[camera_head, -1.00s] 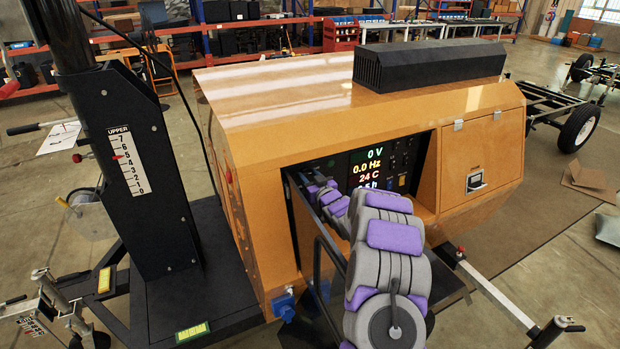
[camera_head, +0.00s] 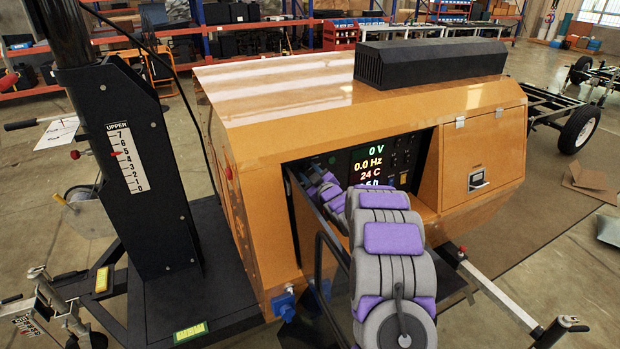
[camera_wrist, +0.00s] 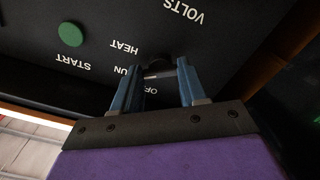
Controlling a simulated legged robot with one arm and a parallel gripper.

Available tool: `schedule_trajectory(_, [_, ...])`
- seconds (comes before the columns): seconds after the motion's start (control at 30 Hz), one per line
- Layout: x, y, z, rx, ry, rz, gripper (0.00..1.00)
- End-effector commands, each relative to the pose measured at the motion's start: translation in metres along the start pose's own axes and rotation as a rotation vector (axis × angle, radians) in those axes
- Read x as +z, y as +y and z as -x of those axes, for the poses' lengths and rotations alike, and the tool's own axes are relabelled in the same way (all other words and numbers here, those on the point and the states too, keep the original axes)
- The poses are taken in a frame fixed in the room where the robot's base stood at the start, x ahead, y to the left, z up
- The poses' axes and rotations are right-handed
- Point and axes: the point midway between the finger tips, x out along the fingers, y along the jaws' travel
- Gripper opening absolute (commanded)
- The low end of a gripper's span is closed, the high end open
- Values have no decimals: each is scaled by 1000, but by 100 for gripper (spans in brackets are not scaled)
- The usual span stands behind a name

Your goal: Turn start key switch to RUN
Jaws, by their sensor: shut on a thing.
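In the wrist view, my gripper (camera_wrist: 158,68) has its two blue fingers against the dark control panel, seen upside down. It is shut on the start key switch (camera_wrist: 158,75), of which only a small pale piece shows between the fingers. The key's exact angle is hard to tell. The labels HEAT, RUN and OFF lie around it, with RUN and OFF partly covered by the fingers. In the head view, my arm reaches into the open panel bay of the orange generator housing (camera_head: 300,130), and my gripper is hidden there.
The panel display (camera_head: 370,164) reads 0 V, 0.0 Hz and 24 C. A green button (camera_wrist: 70,35) sits near the START label. The bay's edges and a black bar run close beside my arm. A black mast (camera_head: 145,180) stands to the left.

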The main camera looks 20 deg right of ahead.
Motion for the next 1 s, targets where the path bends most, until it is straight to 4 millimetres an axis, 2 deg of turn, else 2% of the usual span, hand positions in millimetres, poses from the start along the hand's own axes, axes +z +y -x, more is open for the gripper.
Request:
schedule_trajectory(0.4, [3,-2,0,-3,-4,190,12])
schedule_trajectory(0.93, [2,-1,0,-3,-5,214,12])
schedule_trajectory(0.97, [2,-1,0,-3,-5,213,44])
schedule_trajectory(1.0, [2,-2,0,-3,-5,213,48])
